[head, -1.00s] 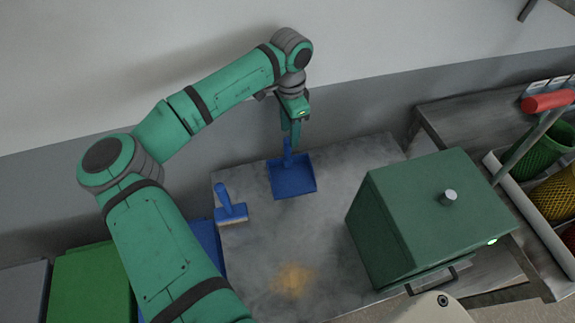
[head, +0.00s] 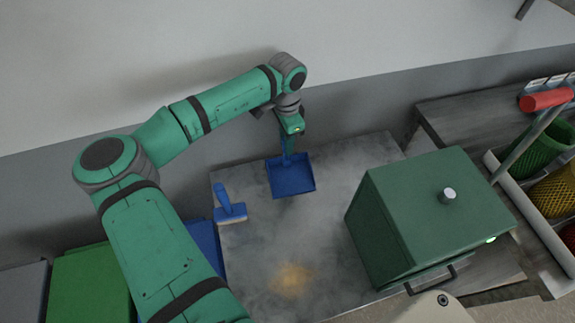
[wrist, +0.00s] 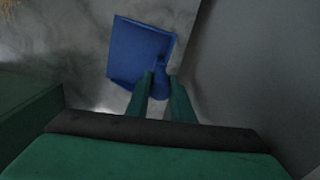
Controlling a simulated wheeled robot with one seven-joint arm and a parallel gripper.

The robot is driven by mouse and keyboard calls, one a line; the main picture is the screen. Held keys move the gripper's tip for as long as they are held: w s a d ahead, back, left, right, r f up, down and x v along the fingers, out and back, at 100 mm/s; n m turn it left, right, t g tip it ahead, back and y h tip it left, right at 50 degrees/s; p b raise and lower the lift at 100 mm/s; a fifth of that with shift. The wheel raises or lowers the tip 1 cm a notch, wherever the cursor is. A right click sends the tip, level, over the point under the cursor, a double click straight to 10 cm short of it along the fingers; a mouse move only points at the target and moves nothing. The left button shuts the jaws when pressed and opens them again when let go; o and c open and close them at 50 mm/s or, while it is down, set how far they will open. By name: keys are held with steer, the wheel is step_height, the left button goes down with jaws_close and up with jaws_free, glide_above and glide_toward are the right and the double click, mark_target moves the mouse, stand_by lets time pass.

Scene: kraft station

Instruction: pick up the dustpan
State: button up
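The blue dustpan (head: 292,178) lies on the grey tabletop (head: 335,190) near its back edge, its handle towards the wall. It also shows in the wrist view (wrist: 138,50). My gripper (head: 287,152) points down at the handle. In the wrist view, my gripper's two green fingers (wrist: 160,80) stand apart, one on each side of the blue handle, with some space showing between them. Whether either finger touches the handle is hard to tell. The fingers partly hide the handle in the head view.
A blue brush (head: 230,207) lies left of the dustpan. A tan pile of debris (head: 294,279) is at the table's front. A green box (head: 425,215) with a knob stands on the right. The grey wall (head: 350,125) is close behind my gripper.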

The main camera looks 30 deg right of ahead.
jaws_close()
steer(key=shift+r, duration=0.1)
